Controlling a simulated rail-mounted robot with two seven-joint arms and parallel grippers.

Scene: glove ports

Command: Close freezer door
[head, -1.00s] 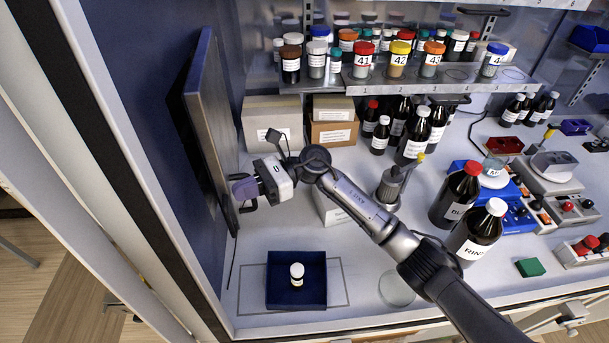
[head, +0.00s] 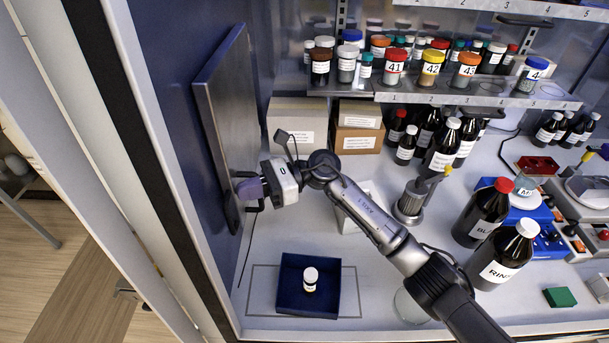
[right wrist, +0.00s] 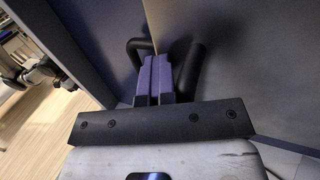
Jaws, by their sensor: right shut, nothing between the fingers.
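The freezer door (head: 226,95) is a grey panel on the blue left wall of the cabinet in the head view. It appears slightly ajar, but I cannot tell the exact gap. Its black handle (head: 232,212) is near the door's lower part, partly hidden by my gripper. My right gripper (head: 248,190) is shut and empty, with its purple fingers at the handle. In the right wrist view the fingers (right wrist: 154,80) point at the door face (right wrist: 235,50), with black handle bars (right wrist: 188,72) on both sides. Contact is unclear. My left gripper is out of view.
A blue tray (head: 287,307) with a small white-capped bottle (head: 310,280) lies below my right arm. Cardboard boxes (head: 358,140) stand behind the gripper. Dark bottles (head: 483,213) stand to the right, and a shelf (head: 450,97) of jars runs above.

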